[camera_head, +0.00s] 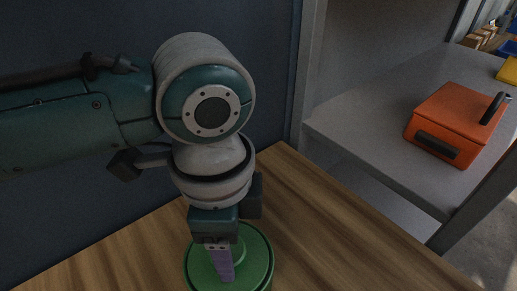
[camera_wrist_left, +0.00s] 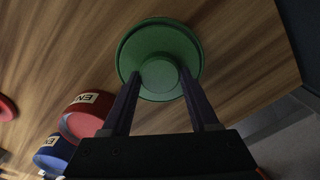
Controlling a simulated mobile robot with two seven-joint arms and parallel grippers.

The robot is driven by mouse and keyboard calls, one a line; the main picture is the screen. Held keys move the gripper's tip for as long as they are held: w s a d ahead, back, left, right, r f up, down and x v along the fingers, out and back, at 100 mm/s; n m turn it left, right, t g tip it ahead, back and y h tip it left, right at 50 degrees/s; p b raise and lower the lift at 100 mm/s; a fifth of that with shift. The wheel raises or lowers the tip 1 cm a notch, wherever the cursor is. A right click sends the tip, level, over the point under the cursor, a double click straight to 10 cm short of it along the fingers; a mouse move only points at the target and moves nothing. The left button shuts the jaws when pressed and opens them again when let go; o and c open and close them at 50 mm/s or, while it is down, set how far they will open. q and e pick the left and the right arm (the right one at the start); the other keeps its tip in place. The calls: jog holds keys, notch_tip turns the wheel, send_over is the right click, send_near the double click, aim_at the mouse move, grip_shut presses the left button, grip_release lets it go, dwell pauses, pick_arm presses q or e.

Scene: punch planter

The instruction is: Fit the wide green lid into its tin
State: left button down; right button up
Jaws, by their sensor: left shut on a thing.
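The wide green lid (camera_head: 257,262) is round, with a raised rim and a central knob, and it is low in the head view over the wooden table. It also shows at the top middle of the left wrist view (camera_wrist_left: 140,50). My left gripper (camera_head: 223,270) points down over the lid, its two dark fingers either side of the knob in the left wrist view, shut on it. A green side wall shows below the lid's edge in the head view; I cannot tell whether this is the tin or the lid. My right gripper is out of view.
In the left wrist view, a red labelled tin (camera_wrist_left: 84,121) and a blue labelled tin (camera_wrist_left: 54,154) stand at lower left, with a red round thing (camera_wrist_left: 7,107) at the left edge. An orange box (camera_head: 455,112) sits on a grey shelf (camera_head: 375,125). The table right of the lid is clear.

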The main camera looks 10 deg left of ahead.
pick_arm(q)
jog(key=shift+f, duration=0.15)
jog(key=shift+c, duration=0.7)
grip_release()
notch_tip(320, 180, up, 12)
jog(key=p, duration=0.3)
jog(key=s+d+f+n+t+h, duration=0.2)
jog(key=s+d+f+n+h, duration=0.1)
jog(key=s+d+n+h, duration=0.15)
jog(key=s+a+n+y, duration=0.2)
jog(key=s+a+n, duration=0.2)
jog(key=a, duration=0.3)
jog(key=s+a+f+n+t+y, duration=0.1)
jog(key=s+a+n+y, duration=0.1)
jog(key=a+n, duration=0.3)
jog(key=shift+s+a+f+t, duration=0.2)
jog(key=shift+s+a+t, duration=0.1)
jog(key=shift+s+a, duration=0.7)
